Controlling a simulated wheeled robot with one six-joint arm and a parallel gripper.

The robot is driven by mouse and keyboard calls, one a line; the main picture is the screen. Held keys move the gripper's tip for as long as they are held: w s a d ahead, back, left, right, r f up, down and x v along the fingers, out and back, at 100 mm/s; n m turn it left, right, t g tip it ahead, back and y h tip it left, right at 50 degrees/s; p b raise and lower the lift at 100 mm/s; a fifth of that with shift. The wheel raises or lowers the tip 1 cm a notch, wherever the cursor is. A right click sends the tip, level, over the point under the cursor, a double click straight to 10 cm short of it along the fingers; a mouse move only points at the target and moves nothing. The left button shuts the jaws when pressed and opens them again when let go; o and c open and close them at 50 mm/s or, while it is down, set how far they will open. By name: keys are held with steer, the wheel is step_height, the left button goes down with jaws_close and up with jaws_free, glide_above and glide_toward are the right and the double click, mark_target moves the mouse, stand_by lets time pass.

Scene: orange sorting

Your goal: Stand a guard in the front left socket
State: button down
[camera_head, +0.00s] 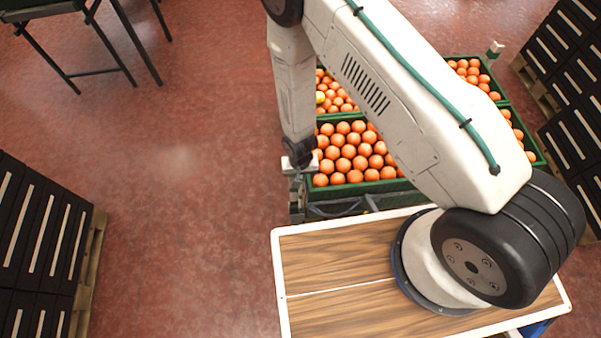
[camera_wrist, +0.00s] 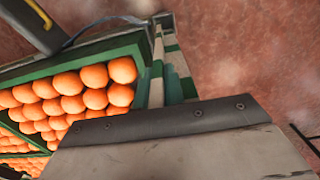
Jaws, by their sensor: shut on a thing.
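My gripper (camera_head: 299,155) points down at the front left corner of the green crate stand (camera_head: 350,188). It is shut on a guard, whose pale block (camera_head: 288,167) shows just below the jaws. In the wrist view a green and white banded post (camera_wrist: 172,72), which looks like the guard, stands beside the crate corner. The front left socket is hidden under the gripper and guard, so I cannot tell whether the guard's foot is in it. Another guard (camera_head: 495,50) stands upright at the back right corner.
Oranges (camera_head: 350,152) fill the green compartments. My wood-topped base is in front of the stand. Stacks of black crates on pallets (camera_head: 40,240) stand at left and right (camera_head: 575,60). A dark table (camera_head: 85,40) is at the back left. The red floor left of the stand is clear.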

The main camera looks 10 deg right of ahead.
steer(key=shift+f, duration=2)
steer(key=c, duration=1.4)
jaws_free()
step_height(320, 180, up, 8)
steer(key=shift+r, duration=3.4)
